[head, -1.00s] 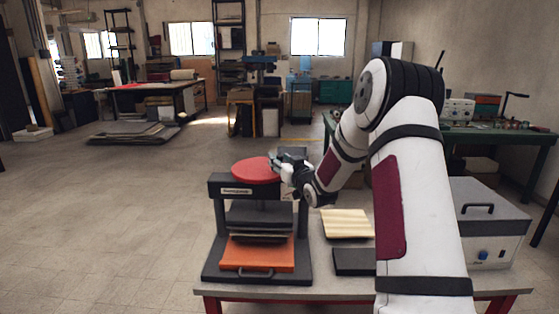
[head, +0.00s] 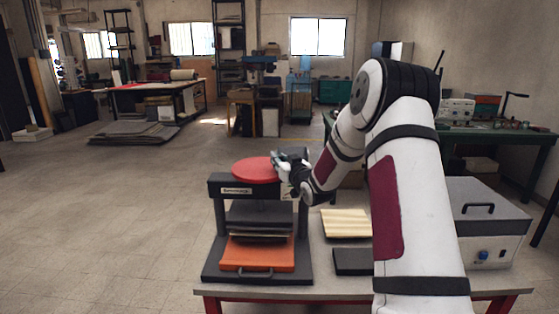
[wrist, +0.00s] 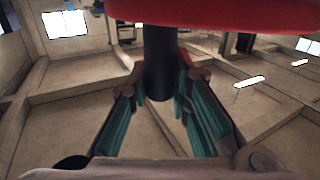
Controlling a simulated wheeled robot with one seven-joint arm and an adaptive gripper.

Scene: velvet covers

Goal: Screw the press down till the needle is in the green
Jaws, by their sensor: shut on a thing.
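The press (head: 223,205) stands on the table, with a dark frame and a red round handwheel (head: 256,169) on top. My gripper (head: 281,167) is at the wheel's right edge. In the wrist view my gripper's fingers (wrist: 164,88) are shut on a dark upright post (wrist: 159,58) just under the red wheel (wrist: 215,14). I cannot tell if the post is the spindle or a handle. An orange board (head: 258,255) lies in the press under a dark stack (head: 259,234). A small pale spot on the top beam may be the gauge; no needle can be read.
A pale ribbed board (head: 346,223) and a dark block (head: 353,262) lie right of the press. A grey box (head: 490,222) with a handle and blue knob stands at the table's right. My arm fills the space in front. Open floor lies left.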

